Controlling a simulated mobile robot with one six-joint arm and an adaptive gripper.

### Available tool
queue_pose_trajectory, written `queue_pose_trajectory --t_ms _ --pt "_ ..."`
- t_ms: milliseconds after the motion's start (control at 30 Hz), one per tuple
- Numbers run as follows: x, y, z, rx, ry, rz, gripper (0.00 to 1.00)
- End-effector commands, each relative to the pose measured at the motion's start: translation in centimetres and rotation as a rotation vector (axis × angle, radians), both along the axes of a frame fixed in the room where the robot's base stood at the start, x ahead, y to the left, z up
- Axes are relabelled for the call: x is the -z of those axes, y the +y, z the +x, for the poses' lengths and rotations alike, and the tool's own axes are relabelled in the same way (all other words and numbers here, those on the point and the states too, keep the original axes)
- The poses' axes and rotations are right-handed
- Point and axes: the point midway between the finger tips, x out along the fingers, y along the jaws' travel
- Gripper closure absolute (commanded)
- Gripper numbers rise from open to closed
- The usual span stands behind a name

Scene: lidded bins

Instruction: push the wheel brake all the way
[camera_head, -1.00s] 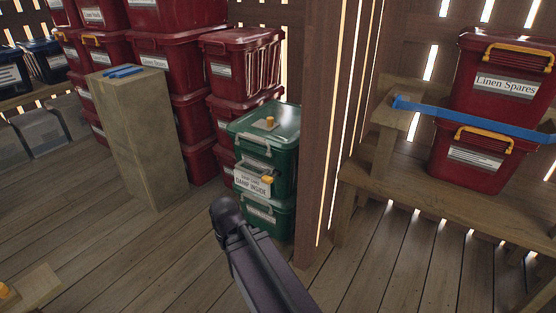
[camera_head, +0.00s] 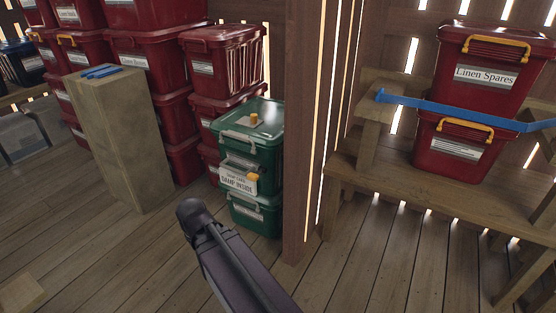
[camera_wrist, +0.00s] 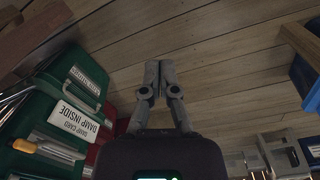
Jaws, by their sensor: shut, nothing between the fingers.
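I cannot make out a wheel brake or a wheel in either view. My gripper (camera_wrist: 160,72) shows in the wrist view with its fingers shut together, empty, above the plank floor. In the head view only my dark arm shows at the bottom middle; the gripper itself is not seen there. Two stacked green bins (camera_head: 262,152) stand beyond my arm, beside a wooden post. The card also shows, upside down, at the wrist view's left (camera_wrist: 75,118).
Red bins (camera_head: 150,60) are stacked behind a wooden pedestal (camera_head: 118,140) at left. The wooden post (camera_head: 302,130) stands mid-picture. A bench (camera_head: 400,180) at right carries two red bins with a blue strap (camera_head: 460,110) across. Plank floor (camera_head: 110,255) is open in front.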

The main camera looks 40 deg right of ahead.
Motion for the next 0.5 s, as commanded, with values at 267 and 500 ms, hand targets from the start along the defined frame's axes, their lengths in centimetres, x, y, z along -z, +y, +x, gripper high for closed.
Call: queue_pose_trajectory --t_ms 267,500 --pt "2.2 -5.7 5.6 -0.223 -0.062 -0.162 1.0" --pt "3.6 -13.8 11.7 -0.535 -0.063 -0.411 1.0"
